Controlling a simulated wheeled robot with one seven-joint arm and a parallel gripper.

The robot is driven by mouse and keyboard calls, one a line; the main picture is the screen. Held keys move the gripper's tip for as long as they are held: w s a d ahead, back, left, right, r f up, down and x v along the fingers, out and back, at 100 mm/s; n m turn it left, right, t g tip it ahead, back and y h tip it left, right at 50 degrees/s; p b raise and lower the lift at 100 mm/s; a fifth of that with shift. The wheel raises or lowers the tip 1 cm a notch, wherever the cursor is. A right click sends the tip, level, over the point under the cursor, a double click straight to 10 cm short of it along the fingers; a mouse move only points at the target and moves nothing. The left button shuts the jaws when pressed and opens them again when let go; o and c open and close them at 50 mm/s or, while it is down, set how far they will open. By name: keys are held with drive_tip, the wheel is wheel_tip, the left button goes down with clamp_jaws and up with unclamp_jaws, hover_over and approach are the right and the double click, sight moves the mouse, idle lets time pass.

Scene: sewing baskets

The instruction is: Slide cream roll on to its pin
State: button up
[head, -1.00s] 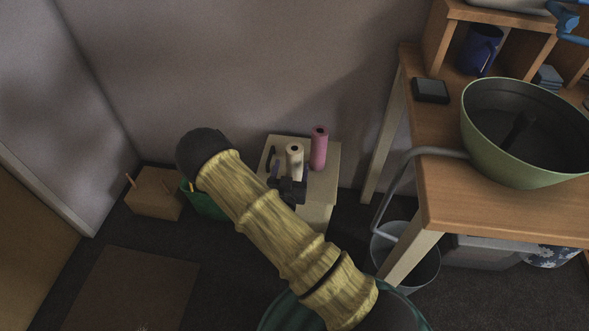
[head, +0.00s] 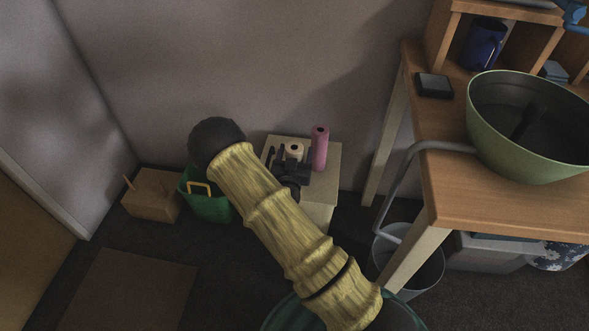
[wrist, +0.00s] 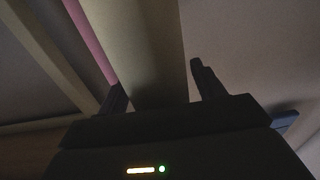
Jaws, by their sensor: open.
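The cream roll (head: 295,150) stands upright on a small pale stand (head: 322,190), with its dark top hole showing. Its lower part is hidden behind my gripper (head: 290,175). In the wrist view the cream roll (wrist: 140,45) fills the space between the two fingers of my gripper (wrist: 157,82), which are open. I cannot tell whether either finger touches it. A wooden block (head: 152,197) with an upright pin (head: 129,182) is on the floor at the left.
A pink roll (head: 319,148) stands just right of the cream roll. A green basket (head: 207,205) with a yellow handle is beside the block. A wooden table (head: 465,212) with a green bowl (head: 525,165) is at the right. A grey bucket (head: 420,275) is below it.

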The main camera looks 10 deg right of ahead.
idle(0.4)
drive_tip(key=c, duration=1.1)
drive_tip(key=shift+r, duration=0.15)
wheel_tip(320, 180, up, 10)
drive_tip(key=p, duration=0.4)
drive_tip(key=shift+p, duration=0.35)
drive_tip(key=shift+f, duration=0.2)
